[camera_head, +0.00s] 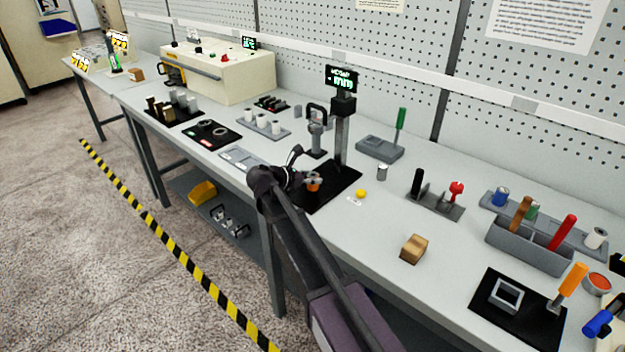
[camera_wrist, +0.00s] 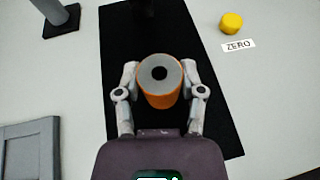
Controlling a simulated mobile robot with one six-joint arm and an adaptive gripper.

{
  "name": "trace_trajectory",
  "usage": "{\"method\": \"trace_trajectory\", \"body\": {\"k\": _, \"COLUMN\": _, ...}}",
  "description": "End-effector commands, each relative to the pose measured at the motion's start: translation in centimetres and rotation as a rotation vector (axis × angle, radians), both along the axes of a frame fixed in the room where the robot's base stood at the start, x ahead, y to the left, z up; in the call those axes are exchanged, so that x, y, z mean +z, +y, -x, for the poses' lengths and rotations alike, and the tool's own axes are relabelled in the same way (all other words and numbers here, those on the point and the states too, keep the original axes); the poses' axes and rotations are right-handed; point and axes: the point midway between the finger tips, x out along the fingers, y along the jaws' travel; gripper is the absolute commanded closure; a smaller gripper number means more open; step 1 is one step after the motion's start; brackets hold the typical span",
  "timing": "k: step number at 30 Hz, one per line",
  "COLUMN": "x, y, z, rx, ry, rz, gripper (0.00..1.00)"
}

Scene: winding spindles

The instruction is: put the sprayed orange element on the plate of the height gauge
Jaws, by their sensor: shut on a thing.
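The orange element (camera_wrist: 160,97) is a short cylinder with a grey end face and a dark central hole. My gripper (camera_wrist: 160,88) is shut on it, with one finger on each side. In the head view the orange element (camera_head: 313,187) shows between the fingertips of my gripper (camera_head: 313,180), over the height gauge's black plate (camera_head: 337,190). The plate (camera_wrist: 208,125) also lies behind the element in the wrist view. The gap between element and plate cannot be told. The height gauge (camera_head: 341,130) has a grey column and a lit green display; its readout is too small to read.
A yellow button (camera_wrist: 232,22) with a ZERO label sits right of the plate. A grey press-like stand (camera_head: 317,135) stands behind left, and a flat grey tray (camera_head: 240,156) lies left. A small grey cylinder (camera_head: 382,172) and a wooden block (camera_head: 413,249) stand to the right.

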Motion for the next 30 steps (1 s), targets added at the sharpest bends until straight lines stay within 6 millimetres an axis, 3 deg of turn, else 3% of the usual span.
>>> {"method": "trace_trajectory", "body": {"k": 9, "x": -0.39, "y": 0.01, "z": 0.00, "rx": 0.000, "ry": 0.000, "rz": 0.000, "gripper": 0.97}}
{"method": "trace_trajectory", "body": {"k": 10, "x": -0.31, "y": 0.01, "z": 0.00, "rx": 0.000, "ry": 0.000, "rz": 0.000, "gripper": 0.43}}
{"method": "trace_trajectory", "body": {"k": 13, "x": -0.26, "y": 0.01, "z": 0.01, "rx": 0.000, "ry": 0.000, "rz": 0.000, "gripper": 0.14}}
{"method": "trace_trajectory", "body": {"k": 30, "x": 0.07, "y": -0.02, "z": 0.00, "rx": 0.000, "ry": 0.000, "rz": 0.000, "gripper": 0.14}}
